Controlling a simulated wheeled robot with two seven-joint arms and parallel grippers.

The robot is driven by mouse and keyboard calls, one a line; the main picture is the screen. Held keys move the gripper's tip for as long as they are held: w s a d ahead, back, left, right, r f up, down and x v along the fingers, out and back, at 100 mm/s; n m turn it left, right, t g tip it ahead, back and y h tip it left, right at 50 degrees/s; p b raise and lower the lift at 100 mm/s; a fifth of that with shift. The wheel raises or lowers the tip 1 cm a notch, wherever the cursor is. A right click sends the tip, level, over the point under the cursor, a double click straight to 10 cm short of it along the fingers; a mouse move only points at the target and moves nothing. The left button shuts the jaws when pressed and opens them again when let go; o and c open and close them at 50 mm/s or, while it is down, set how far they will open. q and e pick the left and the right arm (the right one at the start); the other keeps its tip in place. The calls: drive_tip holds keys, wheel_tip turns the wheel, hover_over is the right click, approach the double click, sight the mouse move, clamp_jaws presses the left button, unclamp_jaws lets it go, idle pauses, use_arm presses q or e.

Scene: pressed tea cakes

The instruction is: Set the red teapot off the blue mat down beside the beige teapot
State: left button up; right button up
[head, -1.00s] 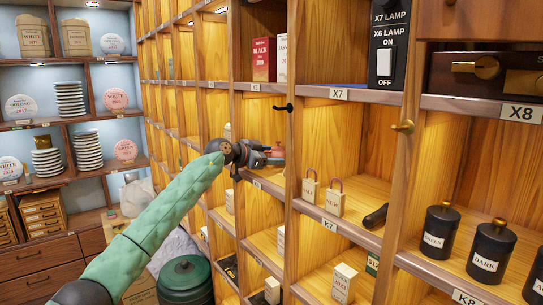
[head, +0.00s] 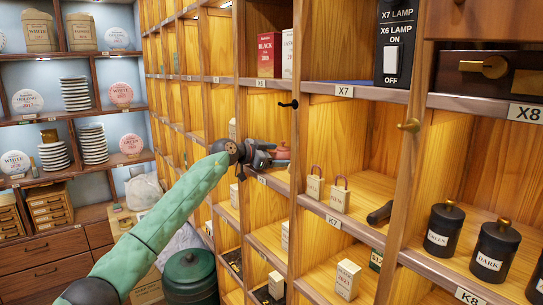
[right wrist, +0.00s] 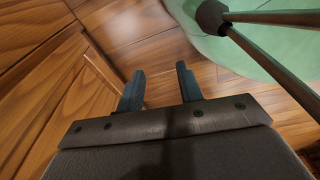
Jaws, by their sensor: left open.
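My left gripper (head: 268,157) reaches into a wooden shelf compartment in the head view, seen partly from behind its own wrist, and is open. I cannot make out the blue mat or the beige teapot in either view. My right gripper (right wrist: 160,72) is open and empty in the right wrist view, over the wooden floor.
Shelf uprights and hooks (head: 288,104) stand close around the left gripper. Two padlocks (head: 314,188) and black jars (head: 492,250) stand in compartments to the right. A dark green canister (head: 190,278) stands below the left arm. Wooden panelling is close to the right gripper's left.

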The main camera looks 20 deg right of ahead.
use_arm(q)
drive_tip(key=shift+a, duration=0.25)
drive_tip(key=b+v, duration=0.3)
drive_tip(key=v, duration=0.2)
drive_tip(key=shift+s+a, duration=0.1)
drive_tip(key=shift+a, duration=0.15)
drive_tip(key=b+v, duration=0.2)
drive_tip(key=v, duration=0.4)
drive_tip(key=shift+r, duration=0.25)
use_arm(e)
drive_tip(key=w+a+r, duration=0.3)
drive_tip(key=w+r, duration=0.2)
drive_tip(key=w, duration=0.4)
drive_tip(key=shift+a+r, duration=0.2)
drive_tip(key=shift+s, duration=0.1)
